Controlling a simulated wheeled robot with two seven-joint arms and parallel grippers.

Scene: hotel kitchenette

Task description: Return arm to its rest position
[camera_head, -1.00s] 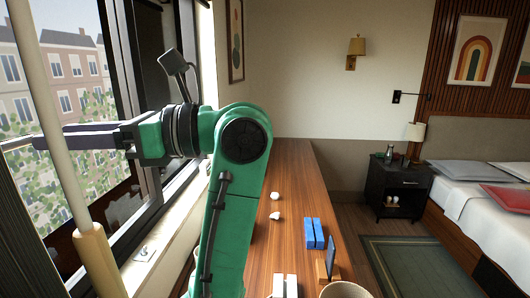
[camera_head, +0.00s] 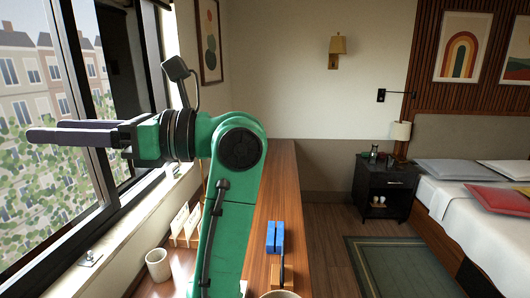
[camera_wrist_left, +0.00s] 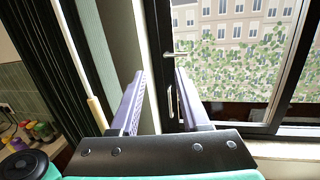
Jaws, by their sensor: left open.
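My left gripper (camera_head: 45,130) is at the far left of the head view, in front of the window. Its two dark purple fingers point left and lie apart, with nothing between them. My green left arm (camera_head: 237,190) rises over the wooden counter and bends left at its upper joint. In the left wrist view the open fingers (camera_wrist_left: 160,75) point toward the window frame and are empty. My right gripper is not in view.
The wooden counter (camera_head: 282,175) holds a blue object (camera_head: 275,237) and a white cup (camera_head: 158,265). The window (camera_head: 40,160) and its sill are close to the left arm. A nightstand (camera_head: 384,189) and a bed (camera_head: 470,210) stand right, with floor between.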

